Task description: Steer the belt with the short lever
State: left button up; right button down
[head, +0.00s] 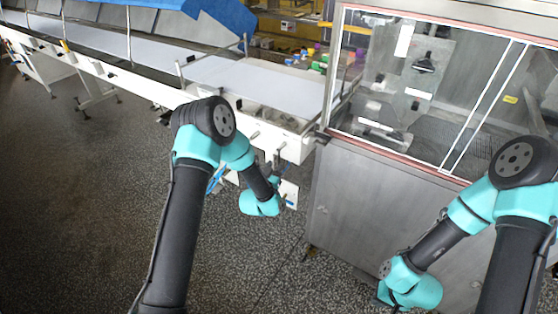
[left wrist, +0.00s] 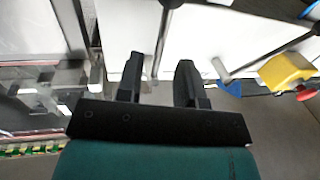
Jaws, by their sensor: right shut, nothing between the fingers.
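In the left wrist view my left gripper (left wrist: 160,82) is open. A thin grey metal lever (left wrist: 164,38) reaches down between its two black fingers, with a gap on each side. In the head view my left gripper (head: 275,165) is at the end of the white conveyor, below the belt (head: 262,84), and the lever there is too small to make out. A second grey rod (left wrist: 268,54) stands to the right of the fingers in the left wrist view. My right arm hangs in front of the steel cabinet; its gripper is barely visible at the bottom edge.
A glass-fronted steel machine (head: 370,200) stands right of the conveyor end. A yellow part (left wrist: 286,70) and a blue part (left wrist: 229,88) are close on the right in the left wrist view. The speckled floor (head: 100,200) on the left is clear.

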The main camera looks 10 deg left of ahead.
aim_at(279, 160)
pick_arm(q)
jog(key=w, duration=0.5)
jog(key=shift+d, duration=0.35)
jog(key=shift+c, duration=0.4)
grip_shut()
